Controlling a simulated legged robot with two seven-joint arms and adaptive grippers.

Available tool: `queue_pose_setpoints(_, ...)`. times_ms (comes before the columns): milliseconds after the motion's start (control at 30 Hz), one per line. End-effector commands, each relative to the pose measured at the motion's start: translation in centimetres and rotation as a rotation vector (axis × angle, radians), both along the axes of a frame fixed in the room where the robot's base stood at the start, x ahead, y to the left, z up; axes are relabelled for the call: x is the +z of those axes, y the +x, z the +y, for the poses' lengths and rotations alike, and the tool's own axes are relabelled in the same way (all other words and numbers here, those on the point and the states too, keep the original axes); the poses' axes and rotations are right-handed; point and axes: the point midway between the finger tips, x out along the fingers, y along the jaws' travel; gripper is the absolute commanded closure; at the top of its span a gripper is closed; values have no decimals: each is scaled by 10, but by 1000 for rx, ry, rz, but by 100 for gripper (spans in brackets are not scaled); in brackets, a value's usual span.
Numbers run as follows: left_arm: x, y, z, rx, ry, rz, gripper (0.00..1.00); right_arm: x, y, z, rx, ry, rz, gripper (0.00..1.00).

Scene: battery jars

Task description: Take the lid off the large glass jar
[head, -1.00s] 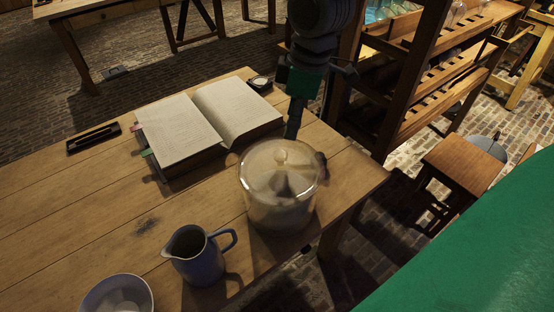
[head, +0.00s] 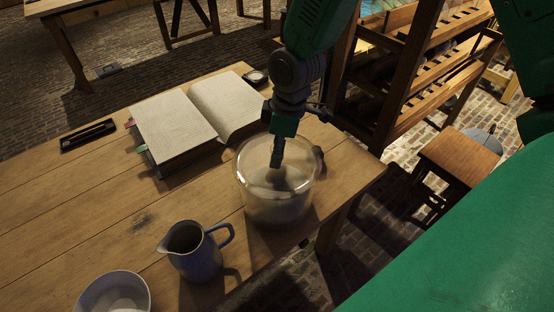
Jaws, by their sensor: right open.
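The large glass jar (head: 272,205) stands upright near the right end of the wooden table. It is clear, with something pale low inside. Its glass lid (head: 250,160) appears to be on top, but the clear glass makes its edge hard to separate from the rim. My right gripper (head: 278,152) is open and points down over the middle of the lid, covering the spot where the knob is. I cannot tell whether its fingers touch the knob. My left gripper is not in view.
A blue jug (head: 195,255) and a white bowl (head: 112,296) stand left of and nearer than the jar. An open book (head: 175,125) lies behind to the left, with a dark pen tray (head: 88,135) beyond. The table (head: 70,225) is clear at left. Its right edge is close to the jar.

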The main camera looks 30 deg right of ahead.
Motion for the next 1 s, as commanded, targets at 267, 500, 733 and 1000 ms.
queue_pose_setpoints(267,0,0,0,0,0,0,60,0,1,0,0,0,0,100)
queue_pose_setpoints(500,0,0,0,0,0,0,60,1,1,0,0,0,-1,100)
queue_pose_setpoints(733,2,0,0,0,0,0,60,23,2,0,-1,1,-6,100)
queue_pose_setpoints(1000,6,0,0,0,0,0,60,78,1,0,0,0,-6,100)
